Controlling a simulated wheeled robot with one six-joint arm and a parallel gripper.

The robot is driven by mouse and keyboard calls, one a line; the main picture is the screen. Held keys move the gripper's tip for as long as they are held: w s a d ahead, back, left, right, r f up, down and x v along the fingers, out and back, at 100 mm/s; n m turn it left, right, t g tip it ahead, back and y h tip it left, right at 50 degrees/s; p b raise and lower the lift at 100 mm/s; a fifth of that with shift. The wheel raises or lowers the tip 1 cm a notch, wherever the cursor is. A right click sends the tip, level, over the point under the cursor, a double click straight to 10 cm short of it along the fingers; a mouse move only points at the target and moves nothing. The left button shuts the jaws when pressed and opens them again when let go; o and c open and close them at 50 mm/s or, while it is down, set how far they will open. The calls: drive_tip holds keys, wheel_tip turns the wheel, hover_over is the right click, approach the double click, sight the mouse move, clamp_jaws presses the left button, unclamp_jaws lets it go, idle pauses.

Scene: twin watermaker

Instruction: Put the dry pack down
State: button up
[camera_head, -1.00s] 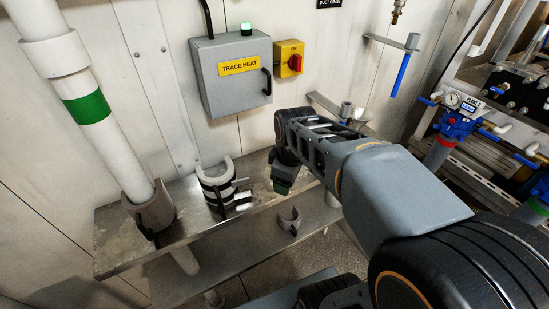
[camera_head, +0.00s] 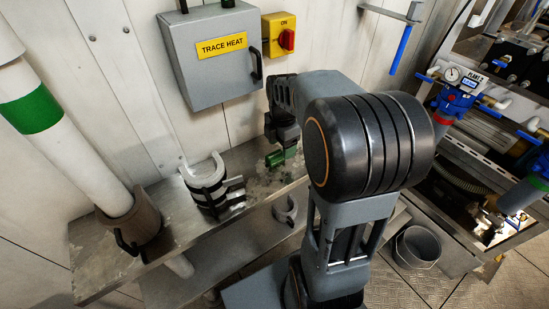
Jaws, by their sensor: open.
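A pale, curved half-shell with black bands and clips (camera_head: 205,183), which looks like the dry pack, stands on the metal shelf (camera_head: 165,235) below the grey box. Its open hollow faces up. My gripper (camera_head: 282,158) is over the shelf to the right of the pack, apart from it. The gripper's green-tipped end points down, and it looks open with nothing in it, though the fingers are small and partly dark. My arm hides the right end of the shelf.
A darker collar (camera_head: 134,222) sits around the white pipe (camera_head: 60,130) at left. A smaller grey half-ring (camera_head: 285,210) is on the lower shelf. The trace heat box (camera_head: 212,55) and yellow switch (camera_head: 279,35) are on the wall. A grey bucket (camera_head: 418,247) stands at right.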

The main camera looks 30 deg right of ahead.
sight(281, 152)
drive_tip(key=shift+f, duration=1.75)
drive_tip(key=c, duration=1.1)
drive_tip(key=shift+r, duration=0.1)
